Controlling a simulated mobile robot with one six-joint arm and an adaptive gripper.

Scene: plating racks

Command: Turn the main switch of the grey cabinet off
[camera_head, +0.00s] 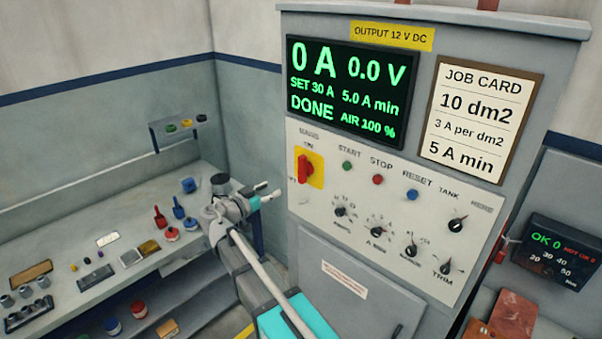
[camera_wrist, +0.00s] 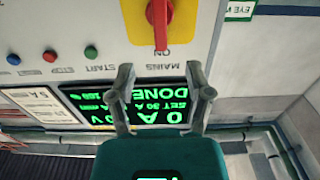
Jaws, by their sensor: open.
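The grey cabinet (camera_head: 440,55) fills the right half of the head view. Its main switch is a red handle (camera_head: 303,168) on a yellow plate (camera_head: 316,172), at the left of the white control panel. The handle stands upright, towards the ON label. In the upside-down wrist view the red handle (camera_wrist: 159,22) on the yellow plate (camera_wrist: 184,22) lies beyond my fingertips, with MAINS and ON lettered beside it. My gripper (camera_head: 270,193) is open and empty, left of the switch and apart from it. Both fingers of my gripper (camera_wrist: 160,72) show in the wrist view.
The cabinet's display (camera_head: 345,92) reads 0 A, 0.0 V and DONE. A green START button (camera_head: 347,166), a red STOP button (camera_head: 377,180), a blue RESET button (camera_head: 412,194) and several black knobs share the panel. A workbench (camera_head: 60,260) with small parts stands at left.

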